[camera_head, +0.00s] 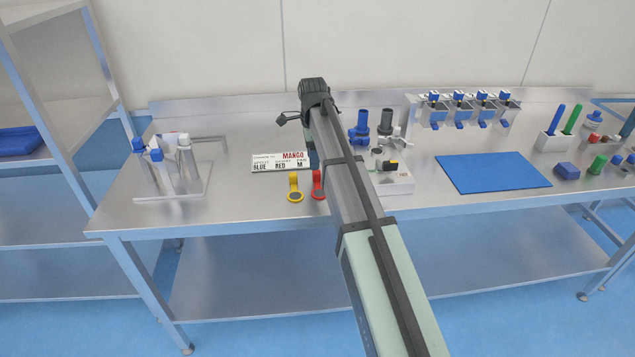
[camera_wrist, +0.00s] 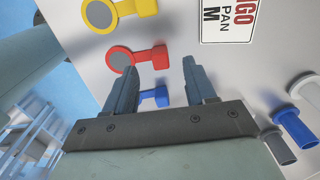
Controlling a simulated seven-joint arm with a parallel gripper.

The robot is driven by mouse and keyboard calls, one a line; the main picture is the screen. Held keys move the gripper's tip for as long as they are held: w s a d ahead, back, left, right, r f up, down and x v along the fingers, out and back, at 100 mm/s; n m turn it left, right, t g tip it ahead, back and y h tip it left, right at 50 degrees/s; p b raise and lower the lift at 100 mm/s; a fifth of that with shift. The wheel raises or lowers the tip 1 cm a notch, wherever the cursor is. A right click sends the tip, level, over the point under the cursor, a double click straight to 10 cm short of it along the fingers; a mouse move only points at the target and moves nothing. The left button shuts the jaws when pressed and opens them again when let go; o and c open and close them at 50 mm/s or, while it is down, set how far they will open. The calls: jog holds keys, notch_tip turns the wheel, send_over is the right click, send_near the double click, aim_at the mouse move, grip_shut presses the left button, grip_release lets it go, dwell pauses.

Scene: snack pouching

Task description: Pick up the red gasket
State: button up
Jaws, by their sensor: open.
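The red gasket (camera_head: 318,186) is a round ring with a grey centre and a red tab, lying near the bench's front edge. My forearm partly covers it in the head view. In the wrist view the red gasket (camera_wrist: 150,55) is just beyond my fingertips, its tab toward the gap between them. My gripper (camera_wrist: 161,66) is open and empty, and the fingers look apart from the gasket. My gripper is hidden behind my arm in the head view.
A yellow gasket (camera_head: 295,190) lies to the left of the red one. A blue one (camera_wrist: 160,97) shows between my fingers, partly hidden. Blue and grey spouts (camera_wrist: 297,128) are at right in the wrist view. A blue mat (camera_head: 493,172) lies right.

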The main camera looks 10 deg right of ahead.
aim_at(317, 172)
jog(key=f, duration=0.2)
jog(key=d+f, duration=0.1)
jog(key=f, duration=0.2)
grip_shut()
dwell(0.5)
